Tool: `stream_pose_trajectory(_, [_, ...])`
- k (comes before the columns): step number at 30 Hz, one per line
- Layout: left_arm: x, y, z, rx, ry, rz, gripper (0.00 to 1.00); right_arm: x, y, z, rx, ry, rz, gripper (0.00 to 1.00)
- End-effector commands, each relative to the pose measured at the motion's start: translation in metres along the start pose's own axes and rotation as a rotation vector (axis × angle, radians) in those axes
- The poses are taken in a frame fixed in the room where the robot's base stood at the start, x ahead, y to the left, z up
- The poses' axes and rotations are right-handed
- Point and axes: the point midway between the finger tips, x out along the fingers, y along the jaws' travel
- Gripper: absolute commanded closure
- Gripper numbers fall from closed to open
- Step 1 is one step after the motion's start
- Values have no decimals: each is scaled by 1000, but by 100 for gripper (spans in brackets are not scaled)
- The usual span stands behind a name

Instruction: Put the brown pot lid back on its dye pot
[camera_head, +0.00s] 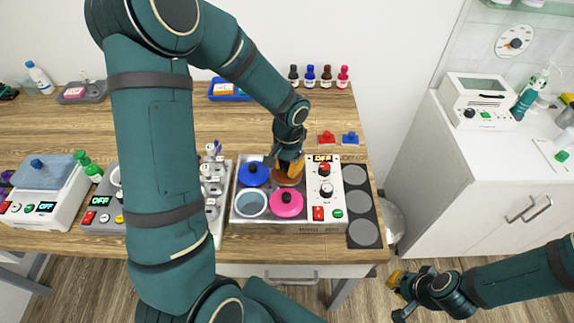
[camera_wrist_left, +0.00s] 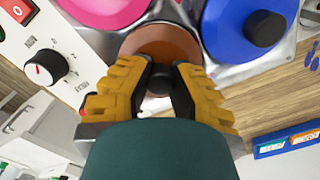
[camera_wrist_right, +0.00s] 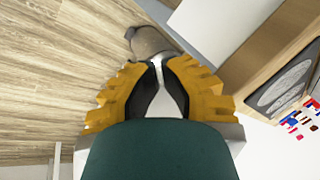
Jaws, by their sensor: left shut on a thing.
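The brown pot lid (camera_head: 289,179) is at the back right place of the dye-pot unit (camera_head: 281,226). It also shows in the left wrist view (camera_wrist_left: 165,42), partly hidden by my fingers. My left gripper (camera_head: 287,163) comes down from above and is shut on the lid's dark knob (camera_wrist_left: 158,81). I cannot tell whether the lid rests on its dye pot or hangs just above it; that pot is hidden. My right gripper (camera_wrist_right: 160,68) is shut and empty, low at the right, away from the table (camera_head: 150,130).
A blue-lidded pot (camera_head: 253,174) and a pink-lidded pot (camera_head: 286,204) are close beside the brown lid. An uncovered pot (camera_head: 251,204) is front left. The knob panel (camera_head: 325,188) is on the right. Several bottles (camera_head: 318,76) stand at the back.

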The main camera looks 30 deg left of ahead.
Motion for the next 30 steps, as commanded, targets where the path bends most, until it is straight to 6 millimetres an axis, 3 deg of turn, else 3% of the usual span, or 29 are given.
stream_pose_trajectory(11, [5,0,0,0,0,0,100,4,2,0,0,0,0,100])
stream_pose_trajectory(12, [5,0,0,0,0,0,76,4,2,1,0,0,0,100])
stream_pose_trajectory(14, [4,0,0,0,0,0,55,4,1,0,0,0,0,100])
stream_pose_trajectory(21, [4,0,0,0,0,0,53,4,1,0,0,0,0,100])
stream_pose_trajectory(22, [4,0,0,0,0,0,36,4,1,0,0,0,0,100])
stream_pose_trajectory(23, [4,0,0,0,0,0,28,4,1,0,0,0,0,100])
stream_pose_trajectory(30, [4,0,0,0,0,0,28,4,1,0,0,0,0,100])
